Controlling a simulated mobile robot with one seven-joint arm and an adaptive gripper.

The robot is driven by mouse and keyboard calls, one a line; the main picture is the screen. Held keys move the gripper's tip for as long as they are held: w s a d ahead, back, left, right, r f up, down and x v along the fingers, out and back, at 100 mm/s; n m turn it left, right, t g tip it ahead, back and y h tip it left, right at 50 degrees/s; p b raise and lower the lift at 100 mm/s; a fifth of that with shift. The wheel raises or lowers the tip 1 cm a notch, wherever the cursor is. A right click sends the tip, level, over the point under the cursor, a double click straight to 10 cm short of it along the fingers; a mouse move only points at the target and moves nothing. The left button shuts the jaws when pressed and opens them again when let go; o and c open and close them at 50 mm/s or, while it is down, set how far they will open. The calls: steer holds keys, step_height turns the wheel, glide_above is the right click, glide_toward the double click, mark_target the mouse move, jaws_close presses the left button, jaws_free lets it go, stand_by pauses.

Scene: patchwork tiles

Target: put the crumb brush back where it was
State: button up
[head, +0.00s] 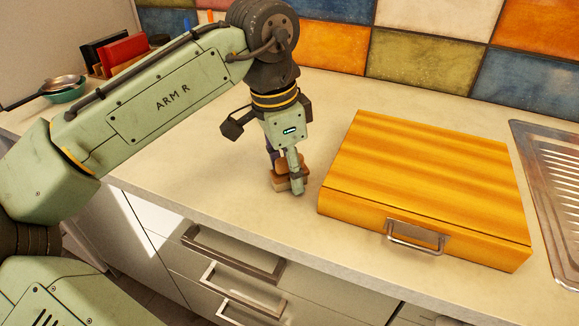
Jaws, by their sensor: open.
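A small brown wooden block-like thing, which looks like the crumb brush (282,185), is on the pale counter just left of the wooden box (430,165). My gripper (287,182) points down right over it, with one finger in front and the other partly hidden behind. The jaws are open around or close beside the brush; I cannot tell whether a finger touches it. Part of the brush is hidden by the near finger. The wooden box is yellow-orange with a metal handle on its front, and its lid is shut.
A metal drainer (555,180) lies at the right. A green bowl (65,92) with pans and upright red (123,53) and black boards stand at the back left. Drawers with handles (232,255) are below the counter's front edge. Counter left of my gripper is clear.

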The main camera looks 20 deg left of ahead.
mark_target(279, 160)
steer(key=shift+r, duration=0.1)
steer(key=r, duration=0.4)
steer(key=s+a+r, duration=0.1)
steer(key=r, duration=0.7)
steer(key=shift+s+a, duration=0.15)
steer(key=shift+a, duration=0.05)
